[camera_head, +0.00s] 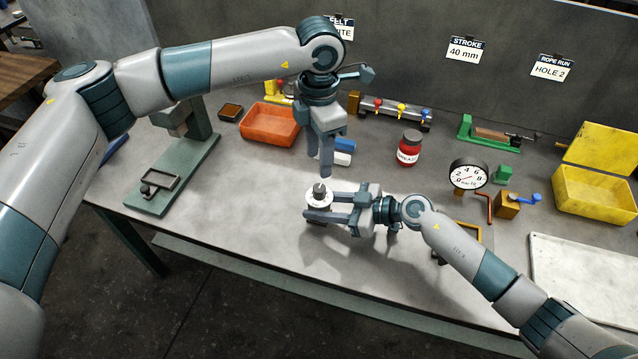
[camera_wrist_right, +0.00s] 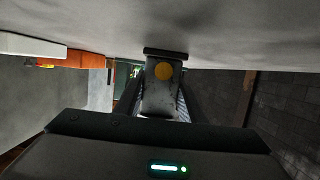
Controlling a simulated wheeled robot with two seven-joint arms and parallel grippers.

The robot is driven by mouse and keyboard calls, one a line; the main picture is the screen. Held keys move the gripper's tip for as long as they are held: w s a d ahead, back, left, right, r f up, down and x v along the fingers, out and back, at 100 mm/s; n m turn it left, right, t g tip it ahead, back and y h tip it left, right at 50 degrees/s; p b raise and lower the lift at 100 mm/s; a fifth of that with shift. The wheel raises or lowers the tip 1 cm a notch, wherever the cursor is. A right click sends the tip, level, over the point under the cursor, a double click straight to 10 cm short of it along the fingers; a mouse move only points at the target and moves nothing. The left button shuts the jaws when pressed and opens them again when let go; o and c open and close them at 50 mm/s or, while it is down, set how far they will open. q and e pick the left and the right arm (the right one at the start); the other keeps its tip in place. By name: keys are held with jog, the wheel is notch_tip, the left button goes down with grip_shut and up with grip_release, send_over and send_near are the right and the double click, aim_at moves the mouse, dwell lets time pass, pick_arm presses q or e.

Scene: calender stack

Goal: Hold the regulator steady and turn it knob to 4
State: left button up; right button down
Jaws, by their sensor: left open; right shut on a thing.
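The regulator (camera_head: 318,203) is a small unit with a white dial on top and a dark grey knob (camera_head: 320,188), near the table's front edge. The dial markings are too small to read. My right gripper (camera_head: 325,206) comes in from the right and is shut on the regulator's body, fingers on either side. In the right wrist view the grey regulator body (camera_wrist_right: 161,98), with an orange round spot, sits between the fingers. My left gripper (camera_head: 326,168) points down just above the knob, open and empty. Whether its fingertips touch the knob cannot be told.
A round pressure gauge (camera_head: 468,175) stands right of my right gripper. A red jar (camera_head: 410,148), an orange bin (camera_head: 270,125) and a blue-and-white block (camera_head: 336,152) lie behind. A green press stand (camera_head: 175,180) is at left. The table's front left is clear.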

aim_at(319, 188)
pick_arm(q)
notch_tip(319, 188, down, 10)
jog(key=shift+r, duration=0.1)
dwell(0.4)
jog(key=c, duration=1.1)
